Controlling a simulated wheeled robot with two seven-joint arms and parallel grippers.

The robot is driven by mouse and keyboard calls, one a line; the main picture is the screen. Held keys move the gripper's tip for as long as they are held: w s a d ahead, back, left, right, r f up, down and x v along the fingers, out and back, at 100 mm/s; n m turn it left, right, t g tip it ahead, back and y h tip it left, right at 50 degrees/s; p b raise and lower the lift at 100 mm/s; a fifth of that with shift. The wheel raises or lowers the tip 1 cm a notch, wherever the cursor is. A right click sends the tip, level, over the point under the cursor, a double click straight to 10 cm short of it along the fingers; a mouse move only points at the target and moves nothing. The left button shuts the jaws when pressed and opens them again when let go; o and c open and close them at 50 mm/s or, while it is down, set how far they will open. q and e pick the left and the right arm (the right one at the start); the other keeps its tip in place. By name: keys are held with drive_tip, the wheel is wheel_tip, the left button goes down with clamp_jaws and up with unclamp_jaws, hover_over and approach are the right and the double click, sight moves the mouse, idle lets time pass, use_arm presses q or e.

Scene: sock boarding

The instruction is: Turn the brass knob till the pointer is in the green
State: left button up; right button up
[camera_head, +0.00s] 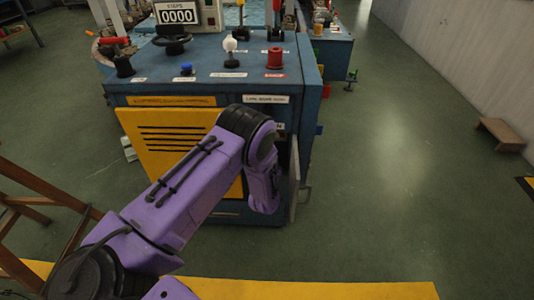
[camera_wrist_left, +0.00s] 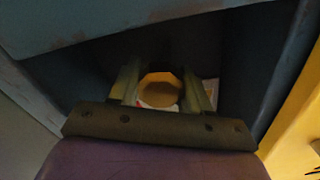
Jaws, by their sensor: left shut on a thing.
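The brass knob (camera_wrist_left: 160,92) shows in the left wrist view as a round yellow-gold face inside a dark recess. My left gripper (camera_wrist_left: 161,86) has one finger on each side of it and is shut on it. Part of a pale label with a red mark shows just behind the knob. In the head view my purple left arm reaches to the right end of the machine's front, and its forearm and wrist hide the knob and the fingers there. No pointer or green band can be made out in either view. My right gripper is not in view.
The blue machine (camera_head: 215,95) has a yellow louvred panel (camera_head: 150,125) in front. A narrow grey door (camera_head: 294,180) stands open right beside my wrist. A red button (camera_head: 274,58) and a white-knobbed lever (camera_head: 230,45) are on top.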

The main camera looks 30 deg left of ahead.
use_arm(q)
drive_tip(key=m, duration=0.3)
drive_tip(key=shift+w+d, duration=0.1)
drive_tip(key=shift+d, duration=0.05)
drive_tip(key=m, duration=0.2)
drive_tip(key=shift+m, duration=0.3)
drive_tip(key=m+b, duration=0.1)
drive_tip(key=m, duration=0.4)
drive_tip(key=shift+f+m+b, duration=0.1)
drive_tip(key=shift+m+b, duration=0.2)
drive_tip(key=shift+m, duration=0.1)
drive_tip(key=o, duration=1)
drive_tip(key=shift+o, duration=0.2)
drive_tip(key=p+v, duration=0.2)
drive_tip(key=v, duration=0.8)
drive_tip(key=shift+d, duration=0.25)
